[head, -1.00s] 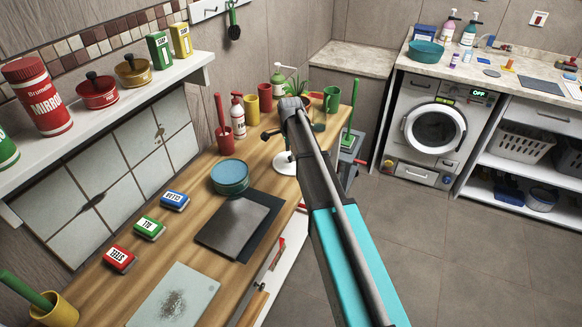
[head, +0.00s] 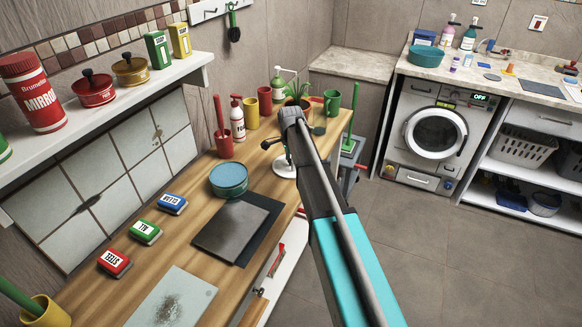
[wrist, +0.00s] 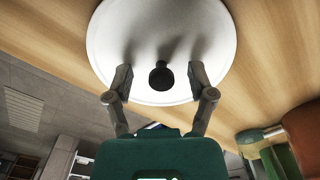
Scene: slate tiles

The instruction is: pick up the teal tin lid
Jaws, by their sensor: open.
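A round teal tin (head: 229,190) stands on the wooden worktop, and its flat teal lid (head: 229,175) faces up. My gripper (head: 284,150) is beyond the tin and to its right, apart from it, and mostly hidden by my arm in the head view. In the wrist view my gripper (wrist: 160,90) is open, its two fingers spread in front of a white disc (wrist: 185,30) with a dark knob (wrist: 161,77) showing between them. Whether the fingers touch the disc cannot be told. The teal tin does not show in the wrist view.
A dark tray or sheet (head: 238,228) lies beside the tin. Blue (head: 172,203), green (head: 146,231) and red (head: 115,262) boxes lie to its left. A red utensil holder (head: 225,146), pump bottle (head: 238,120) and mugs stand behind. A teal basin (head: 426,52) is on the far counter.

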